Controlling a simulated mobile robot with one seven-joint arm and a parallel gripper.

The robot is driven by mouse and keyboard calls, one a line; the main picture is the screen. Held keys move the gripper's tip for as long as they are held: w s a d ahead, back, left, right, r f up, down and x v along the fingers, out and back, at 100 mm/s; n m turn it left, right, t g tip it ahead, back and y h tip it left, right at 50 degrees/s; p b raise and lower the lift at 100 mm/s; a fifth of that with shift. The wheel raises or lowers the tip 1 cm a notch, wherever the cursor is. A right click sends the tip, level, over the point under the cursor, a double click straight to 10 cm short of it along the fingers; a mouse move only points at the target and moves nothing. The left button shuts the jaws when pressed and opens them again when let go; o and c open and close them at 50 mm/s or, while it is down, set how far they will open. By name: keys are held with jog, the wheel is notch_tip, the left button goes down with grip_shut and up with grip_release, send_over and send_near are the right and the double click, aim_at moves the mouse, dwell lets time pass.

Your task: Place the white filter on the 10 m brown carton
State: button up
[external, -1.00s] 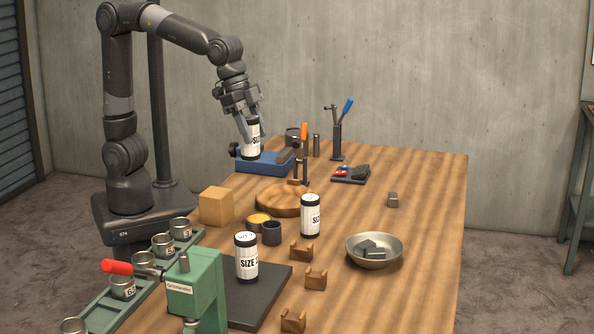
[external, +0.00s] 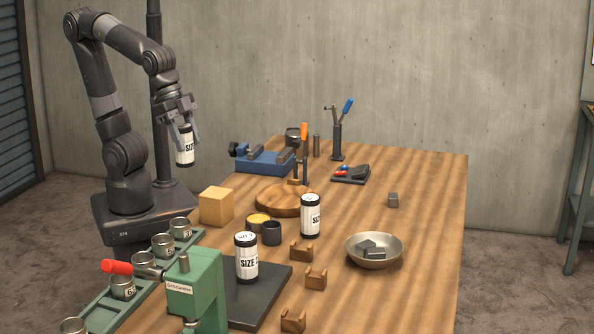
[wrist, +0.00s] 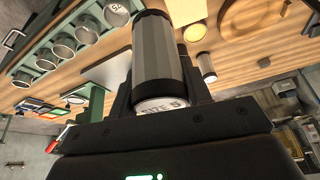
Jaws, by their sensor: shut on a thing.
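My gripper (external: 184,138) is shut on a white canister with black ends (external: 186,156), which looks like the white filter. In the external view it hangs nearly upright in the air, above and left of the carton. The held canister (wrist: 160,60) fills the middle of the wrist view between the fingers, with "SIZE" lettering on its near end. A plain tan-brown carton (external: 216,206) stands at the table's left edge; I see no "10 m" marking on it. Nothing lies on its top.
Two similar canisters (external: 246,260) (external: 311,216) stand on the table. A round wooden board (external: 276,207), small cups (external: 271,234) and a blue vise (external: 262,163) are near the carton. A green rack of tins (external: 110,305) lies front left. A metal bowl (external: 374,262) is at right.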

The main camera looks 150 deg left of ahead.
jog(key=shift+w+a+f, duration=0.2)
jog(key=shift+a+f, duration=1.7)
jog(key=shift+f, duration=0.25)
jog(key=shift+w+a+f, duration=0.2)
jog(key=shift+a+f, duration=1.7)
jog(key=shift+f, duration=0.25)
jog(key=shift+f, duration=0.15)
jog(key=o, duration=1)
